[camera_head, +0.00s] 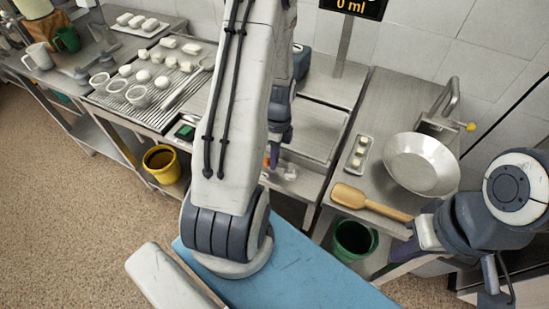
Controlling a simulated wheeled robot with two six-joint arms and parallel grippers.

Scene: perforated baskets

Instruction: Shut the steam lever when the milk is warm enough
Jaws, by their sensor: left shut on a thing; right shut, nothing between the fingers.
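My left arm crosses the middle of the view and hides much of the bench behind it. My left gripper (273,160) shows only partly beside the arm, low over the middle bench. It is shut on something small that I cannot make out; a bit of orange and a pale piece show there. My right gripper (388,266) is at the lower right, beside the green bin, shut and empty. I cannot make out a steam lever or milk. A dark display (354,6) at the top reads "0 ml".
A metal bowl (421,164), a wooden paddle (370,202) and a small tray (358,155) are on the right bench. A green bin (352,240) and a yellow bucket (162,164) stand below. Cups and pale pieces crowd the left bench. Open floor lies at lower left.

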